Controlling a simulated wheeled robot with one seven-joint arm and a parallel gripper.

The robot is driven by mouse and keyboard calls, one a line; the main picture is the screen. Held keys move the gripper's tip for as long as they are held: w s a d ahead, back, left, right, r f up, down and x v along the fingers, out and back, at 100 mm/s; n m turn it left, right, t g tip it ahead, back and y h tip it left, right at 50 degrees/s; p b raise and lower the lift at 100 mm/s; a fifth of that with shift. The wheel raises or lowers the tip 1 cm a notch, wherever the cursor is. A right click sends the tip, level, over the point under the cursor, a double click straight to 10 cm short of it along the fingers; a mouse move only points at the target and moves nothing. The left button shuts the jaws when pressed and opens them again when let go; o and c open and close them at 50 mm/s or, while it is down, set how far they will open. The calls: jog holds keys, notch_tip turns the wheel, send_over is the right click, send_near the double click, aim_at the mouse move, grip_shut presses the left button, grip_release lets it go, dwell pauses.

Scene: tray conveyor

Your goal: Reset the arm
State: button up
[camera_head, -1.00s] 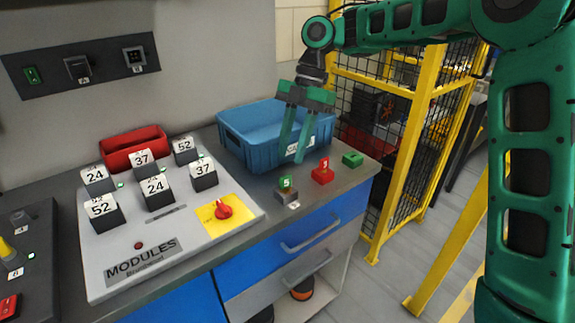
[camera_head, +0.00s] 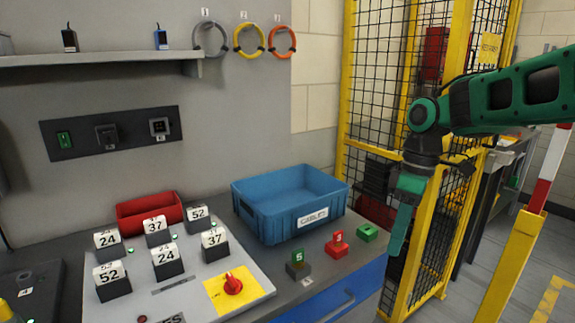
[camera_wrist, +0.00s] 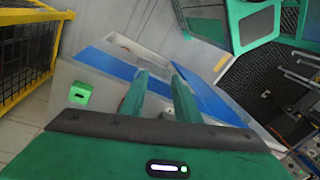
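My gripper (camera_head: 398,243) hangs from my green arm on the right in the head view, in front of the yellow fence and to the right of the blue bin. Its fingers point down. In the wrist view my gripper (camera_wrist: 161,73) shows two green fingers apart, with nothing held between them. The head view sees the fingers from the side, so they overlap there.
A blue bin (camera_head: 268,216) labelled CABLES stands on the counter. The modules panel (camera_head: 196,287) is left. A yellow mesh fence (camera_head: 408,253) stands close behind my gripper.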

jog(key=s+d+f+m, duration=0.3)
jog(key=s+d+m, duration=0.5)
jog(key=s, duration=0.3)
jog(key=s+d+f+m+t+h, duration=0.1)
jog(key=s+d+f+m, duration=0.3)
jog(key=s+d+m, duration=0.5)
jog(key=s, duration=0.3)
jog(key=shift+d+f+m+h, duration=0.2)
jog(key=shift+f+m+h, duration=0.05)
jog(key=shift+m+h, duration=0.05)
jog(key=shift+w+f, duration=0.25)
jog(key=shift+w, duration=0.35)
